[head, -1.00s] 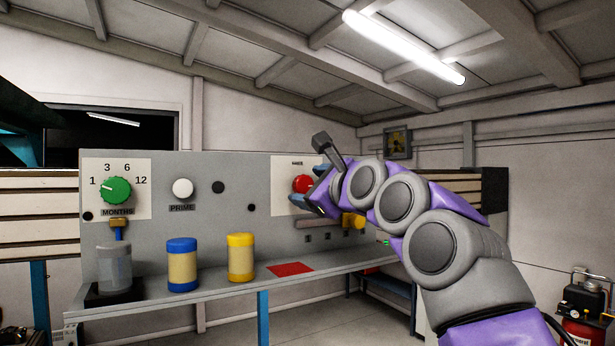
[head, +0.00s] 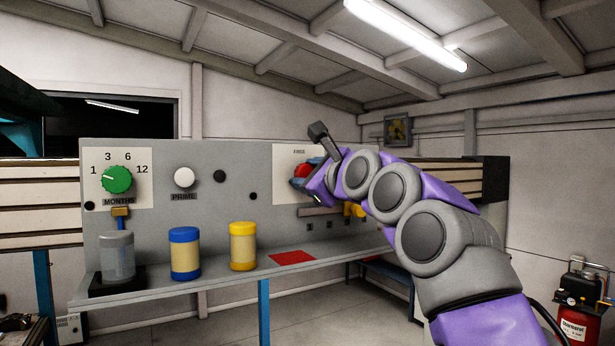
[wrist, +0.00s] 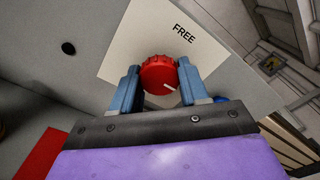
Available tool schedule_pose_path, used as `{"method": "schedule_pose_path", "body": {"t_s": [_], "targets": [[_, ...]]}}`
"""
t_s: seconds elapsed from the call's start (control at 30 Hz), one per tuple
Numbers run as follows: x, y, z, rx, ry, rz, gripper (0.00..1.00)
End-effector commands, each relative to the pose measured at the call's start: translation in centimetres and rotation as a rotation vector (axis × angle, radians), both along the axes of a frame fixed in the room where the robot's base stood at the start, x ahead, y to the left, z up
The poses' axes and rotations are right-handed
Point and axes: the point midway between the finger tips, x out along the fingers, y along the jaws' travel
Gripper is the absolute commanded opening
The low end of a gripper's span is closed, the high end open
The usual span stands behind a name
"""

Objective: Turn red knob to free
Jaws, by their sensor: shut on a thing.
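The red knob (wrist: 159,74) sits on a white plate (wrist: 125,45) on the grey panel, with the word FREE printed above it. In the wrist view my gripper (wrist: 160,82) has one blue finger on each side of the knob and is shut on it. The knob's white pointer line points to the lower right, away from the FREE label. In the head view the red knob (head: 301,170) is partly hidden by my gripper (head: 305,184) and arm.
The panel also carries a green MONTHS dial (head: 116,179) and a white PRIME button (head: 184,177). A grey jar (head: 117,257), a blue-lidded jar (head: 185,254) and a yellow-lidded jar (head: 243,247) stand on the shelf left of a red square (head: 292,258).

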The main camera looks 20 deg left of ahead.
Motion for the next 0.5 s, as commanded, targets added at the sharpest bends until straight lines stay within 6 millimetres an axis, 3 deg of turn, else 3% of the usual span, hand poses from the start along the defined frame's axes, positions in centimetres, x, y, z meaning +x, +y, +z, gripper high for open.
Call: {"method": "schedule_pose_path", "body": {"t_s": [0.5], "targets": [[-0.28,0.28,0.06,-0.032,-0.036,0.002,0.14]]}}
